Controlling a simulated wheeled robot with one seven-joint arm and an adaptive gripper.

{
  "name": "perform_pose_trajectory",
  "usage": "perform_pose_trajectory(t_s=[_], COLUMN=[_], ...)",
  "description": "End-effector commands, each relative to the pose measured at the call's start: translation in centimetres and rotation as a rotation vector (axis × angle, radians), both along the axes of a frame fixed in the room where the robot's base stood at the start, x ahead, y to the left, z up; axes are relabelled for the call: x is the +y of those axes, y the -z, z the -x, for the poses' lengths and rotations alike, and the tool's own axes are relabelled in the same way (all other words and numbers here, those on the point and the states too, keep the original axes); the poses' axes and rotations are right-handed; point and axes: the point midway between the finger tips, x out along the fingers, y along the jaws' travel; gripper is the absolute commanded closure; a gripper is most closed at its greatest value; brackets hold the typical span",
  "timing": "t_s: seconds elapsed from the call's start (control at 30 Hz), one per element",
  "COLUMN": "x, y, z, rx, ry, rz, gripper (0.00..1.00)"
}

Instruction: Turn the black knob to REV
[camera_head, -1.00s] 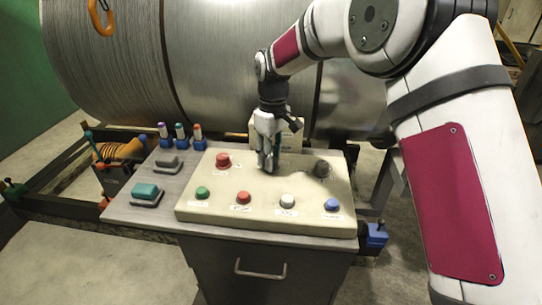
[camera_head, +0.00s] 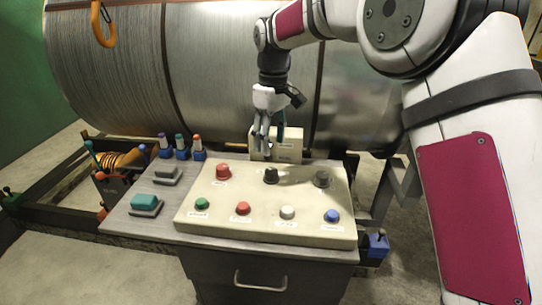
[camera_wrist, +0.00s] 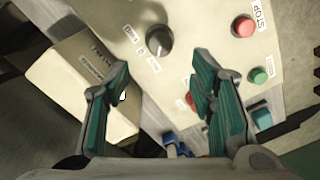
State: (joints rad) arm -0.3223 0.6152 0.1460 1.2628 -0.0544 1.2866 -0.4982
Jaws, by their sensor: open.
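The black knob (camera_head: 271,175) stands at the back middle of the beige control panel (camera_head: 190,222). In the wrist view the knob (camera_wrist: 159,41) is near the top, with small lettering at its side and below it. I cannot tell which mark it points to. My gripper (camera_head: 268,147) is open and empty, behind the knob near the panel's back edge. In the wrist view the fingertips (camera_wrist: 160,72) are wide apart, with the knob beyond them and clear of both.
A beige labelled box (camera_head: 288,147) stands behind the panel, close to my fingers. A red mushroom button (camera_head: 222,172) and a grey knob (camera_head: 322,179) flank the black knob. Green, red, white and blue buttons (camera_head: 288,212) line the front. A large metal drum (camera_head: 230,80) is behind.

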Motion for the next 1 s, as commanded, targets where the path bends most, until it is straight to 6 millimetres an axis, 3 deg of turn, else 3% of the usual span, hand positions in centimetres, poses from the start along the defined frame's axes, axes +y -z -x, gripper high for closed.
perform_pose_trajectory(t_s=[0.23, 0.7, 0.87, 1.0], x=[-0.1, -0.4, -2.9, -6.7], y=[-3.0, -3.9, -6.9, -10.5], z=[-0.1, 0.1, 2.1, 5.5], rx=[0.0, -0.004, -0.036, -0.082], ry=[0.0, 0.007, 0.07, 0.17], rz=[0.0, 0.001, 0.003, 0.003], gripper=[0.5, 0.5, 0.5, 0.5])
